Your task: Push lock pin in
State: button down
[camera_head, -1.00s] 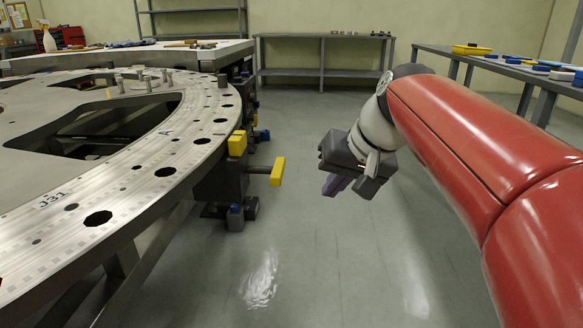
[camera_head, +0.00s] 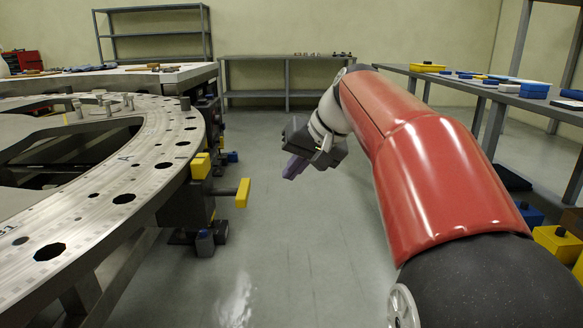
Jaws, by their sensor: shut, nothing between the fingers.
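The lock pin seems to be the part with the yellow bar handle (camera_head: 243,193), which sticks out to the right from a dark block (camera_head: 185,205) under the rim of the metal turret plate (camera_head: 150,160). The pin's inner end is hidden in the block. A second yellow block (camera_head: 201,166) sits just above and left of the handle. My gripper (camera_head: 293,166) is shut and empty, its purple-grey fingers pointing down and left. It hangs in the air to the right of and above the handle in the picture, apart from it.
Grey floor (camera_head: 290,240) lies open between the plate and my arm. A long bench (camera_head: 470,82) with blue and yellow boxes runs along the right, with yellow boxes (camera_head: 560,243) low beside it. A table (camera_head: 290,80) and shelf stand at the back wall.

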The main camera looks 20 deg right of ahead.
aim_at(241, 189)
jog(key=w+a+f, duration=0.4)
jog(key=a+f, duration=0.1)
jog(key=a, duration=0.1)
jog(key=shift+w, duration=0.25)
jog(key=shift+f, duration=0.1)
jog(key=shift+w+a, duration=0.3)
jog(key=shift+a, duration=0.6)
jog(key=shift+w+a, duration=0.25)
jog(key=shift+a, duration=0.6)
